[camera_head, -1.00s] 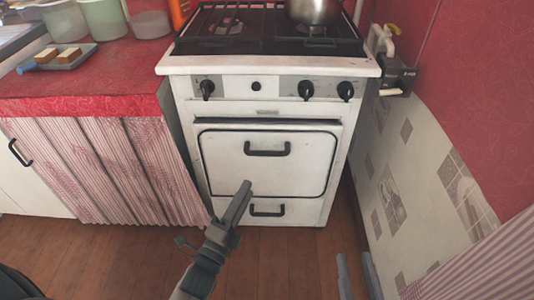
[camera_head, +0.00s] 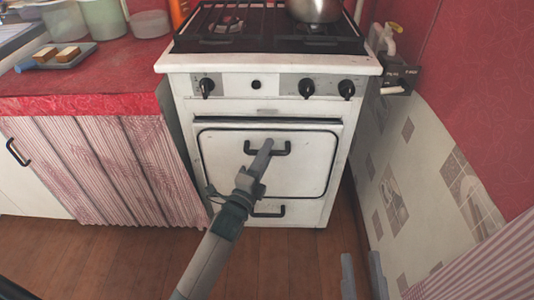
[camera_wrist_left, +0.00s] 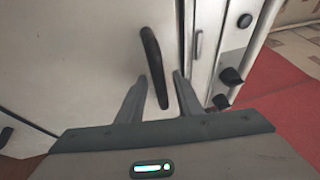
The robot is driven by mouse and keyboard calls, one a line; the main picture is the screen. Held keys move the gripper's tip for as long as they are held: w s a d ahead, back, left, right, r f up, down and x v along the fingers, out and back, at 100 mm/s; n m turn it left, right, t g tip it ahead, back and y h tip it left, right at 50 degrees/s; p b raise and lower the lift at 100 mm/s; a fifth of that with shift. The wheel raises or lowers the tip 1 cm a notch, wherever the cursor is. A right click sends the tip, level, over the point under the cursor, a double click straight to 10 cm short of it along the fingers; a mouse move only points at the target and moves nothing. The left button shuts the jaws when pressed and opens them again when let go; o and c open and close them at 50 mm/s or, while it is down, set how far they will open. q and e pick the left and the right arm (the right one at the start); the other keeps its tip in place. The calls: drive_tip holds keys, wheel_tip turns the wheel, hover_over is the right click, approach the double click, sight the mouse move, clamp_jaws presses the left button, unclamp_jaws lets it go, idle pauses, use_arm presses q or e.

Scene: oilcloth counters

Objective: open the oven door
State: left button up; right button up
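The white oven door (camera_head: 222,165) is shut on the front of the stove. Its dark bar handle (camera_head: 284,151) is level in the head view, and my left gripper (camera_head: 263,150) overlaps its middle. In the left wrist view the handle (camera_wrist_left: 152,58) runs in between the two parted fingers of the left gripper (camera_wrist_left: 160,92). I see a gap on either side of the handle; I cannot tell if a finger touches it. My right gripper (camera_head: 361,265) is open and empty over the floor, low at the right.
A lower drawer handle (camera_head: 268,212) is under the door. Stove knobs (camera_head: 306,88) are above it, and a pot (camera_head: 315,9) stands on the hob. A striped curtain (camera_head: 110,165) is at left, a wall (camera_head: 410,160) at right. Wooden floor (camera_head: 110,258) is clear.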

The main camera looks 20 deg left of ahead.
use_arm(q)
drive_tip(key=shift+w, duration=0.2)
clamp_jaws()
